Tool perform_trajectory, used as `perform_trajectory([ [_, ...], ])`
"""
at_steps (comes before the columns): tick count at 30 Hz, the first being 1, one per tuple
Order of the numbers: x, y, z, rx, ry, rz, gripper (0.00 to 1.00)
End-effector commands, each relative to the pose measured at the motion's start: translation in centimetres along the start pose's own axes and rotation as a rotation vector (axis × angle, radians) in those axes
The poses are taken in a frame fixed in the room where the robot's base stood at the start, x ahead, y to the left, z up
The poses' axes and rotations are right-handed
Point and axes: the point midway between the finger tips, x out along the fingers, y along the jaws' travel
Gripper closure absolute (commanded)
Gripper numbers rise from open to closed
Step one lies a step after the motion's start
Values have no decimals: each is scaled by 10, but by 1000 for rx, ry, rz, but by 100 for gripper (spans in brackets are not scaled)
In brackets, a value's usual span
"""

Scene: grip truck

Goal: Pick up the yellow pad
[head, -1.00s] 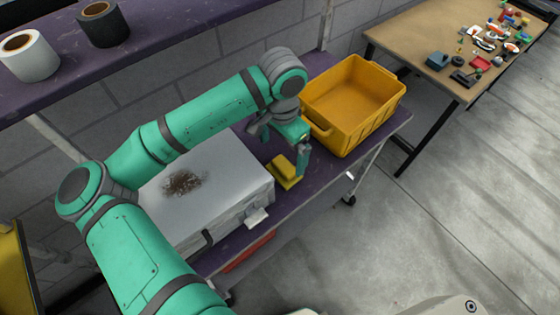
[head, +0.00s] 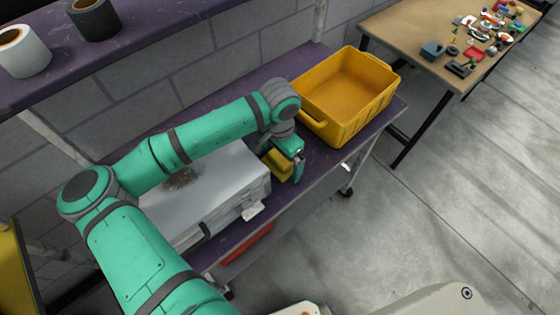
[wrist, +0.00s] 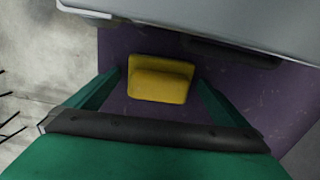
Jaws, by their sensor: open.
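The yellow pad (head: 279,164) lies on the purple cart top, between the silver case and the yellow bin. In the wrist view the yellow pad (wrist: 160,80) shows whole, with a raised block along its middle. My gripper (head: 284,172) is over the pad in the head view and hides part of it. In the wrist view my gripper (wrist: 158,85) is open, with one green finger on each side of the pad. No contact with the pad shows; how far the fingertips are above the cart top I cannot tell.
The silver case (head: 225,180) stands close to the pad's left. The yellow bin (head: 345,95) stands to the right on the same purple cart (head: 310,165). A shelf (head: 150,22) with rolls hangs at upper left. A cluttered table (head: 410,30) is at upper right.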

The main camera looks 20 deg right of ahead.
Motion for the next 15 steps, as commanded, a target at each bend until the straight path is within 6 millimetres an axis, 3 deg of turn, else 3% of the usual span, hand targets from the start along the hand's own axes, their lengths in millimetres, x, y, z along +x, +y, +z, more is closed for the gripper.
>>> perform_trajectory([
  [3,0,0,0,0,0,0,2],
  [9,0,0,0,0,0,0,45],
  [15,0,0,0,0,0,0,45],
])
